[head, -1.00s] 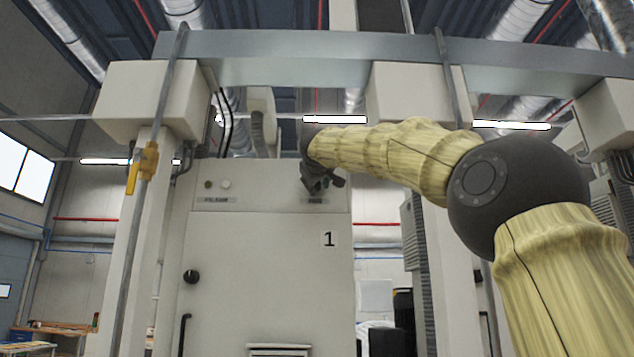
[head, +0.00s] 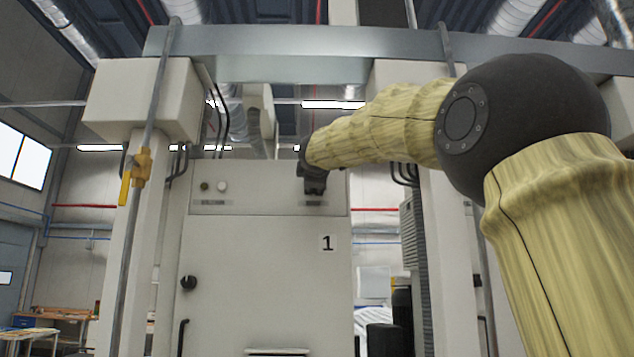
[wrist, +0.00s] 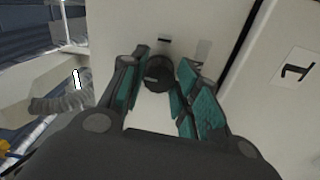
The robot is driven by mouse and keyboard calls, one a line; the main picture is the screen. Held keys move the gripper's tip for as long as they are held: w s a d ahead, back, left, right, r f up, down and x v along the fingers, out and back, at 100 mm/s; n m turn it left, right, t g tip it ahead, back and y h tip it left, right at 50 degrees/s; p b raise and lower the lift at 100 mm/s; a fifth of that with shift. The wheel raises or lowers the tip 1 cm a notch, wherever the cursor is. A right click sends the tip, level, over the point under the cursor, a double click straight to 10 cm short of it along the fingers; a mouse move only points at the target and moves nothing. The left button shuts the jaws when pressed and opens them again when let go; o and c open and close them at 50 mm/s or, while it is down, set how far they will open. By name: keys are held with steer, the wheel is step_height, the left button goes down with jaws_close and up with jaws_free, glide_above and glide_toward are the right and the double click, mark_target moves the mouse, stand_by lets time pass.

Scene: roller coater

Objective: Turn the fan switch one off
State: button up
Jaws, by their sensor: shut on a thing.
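The fan switch (wrist: 157,68) is a dark round knob on the upper panel of the pale cabinet (head: 265,280) marked 1. In the wrist view it sits between the teal-padded fingers of my gripper (wrist: 163,79). The fingers are closed in on the knob from both sides. In the head view my gripper (head: 314,184) is at the upper right of the panel and hides the knob. The knob's pointer position cannot be made out.
Two small round controls, one dark (head: 204,186) and one pale (head: 222,187), sit at the panel's left. A black rotary handle (head: 188,283) is on the door below. Posts flank the cabinet, with a yellow valve (head: 134,175) at left. A metal beam (head: 265,42) runs above.

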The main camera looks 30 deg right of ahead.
steer(key=shift+a+f+n, duration=0.1)
steer(key=shift+f+n, duration=0.1)
steer(key=shift+n, duration=0.4)
steer(key=shift+f, duration=0.1)
steer(key=o, duration=1)
steer(key=shift+s+a, duration=0.1)
steer(key=shift+a, duration=0.15)
steer(key=shift+r, duration=0.2)
steer(key=shift+d, duration=0.1)
